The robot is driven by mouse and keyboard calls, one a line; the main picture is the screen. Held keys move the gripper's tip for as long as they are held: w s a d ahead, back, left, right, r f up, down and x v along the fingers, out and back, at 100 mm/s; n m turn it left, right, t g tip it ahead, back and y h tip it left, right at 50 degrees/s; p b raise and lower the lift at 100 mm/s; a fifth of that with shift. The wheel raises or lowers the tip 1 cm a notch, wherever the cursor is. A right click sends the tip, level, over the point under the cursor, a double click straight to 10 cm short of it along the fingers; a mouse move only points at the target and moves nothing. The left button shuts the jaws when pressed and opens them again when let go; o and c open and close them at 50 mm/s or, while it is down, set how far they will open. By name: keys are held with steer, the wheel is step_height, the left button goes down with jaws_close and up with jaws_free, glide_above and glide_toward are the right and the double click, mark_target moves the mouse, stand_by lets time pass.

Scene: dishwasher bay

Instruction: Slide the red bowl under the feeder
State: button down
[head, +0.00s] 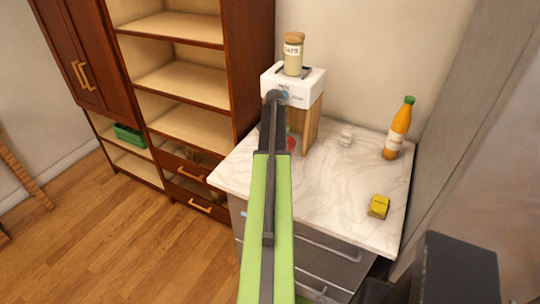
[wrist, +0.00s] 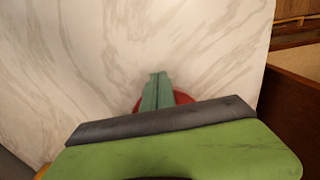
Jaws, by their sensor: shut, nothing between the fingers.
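The feeder (head: 309,84) is a white box on wooden side panels at the back of the marble counter, with a jar labelled oats (head: 293,58) upright on top. A small part of the red bowl (head: 292,143) shows below the feeder's top, beside my arm; my arm hides the rest. In the wrist view the red bowl (wrist: 183,98) shows on both sides of my gripper (wrist: 158,76). My gripper's green fingers are together with nothing between them, in front of the bowl. I cannot tell whether they touch it.
A wooden shelf unit (head: 180,60) is at left. The counter's middle is clear.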

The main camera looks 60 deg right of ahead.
steer(key=shift+a, duration=0.5)
steer(key=a, duration=0.3)
step_height(320, 180, up, 10)
steer(key=p, duration=1)
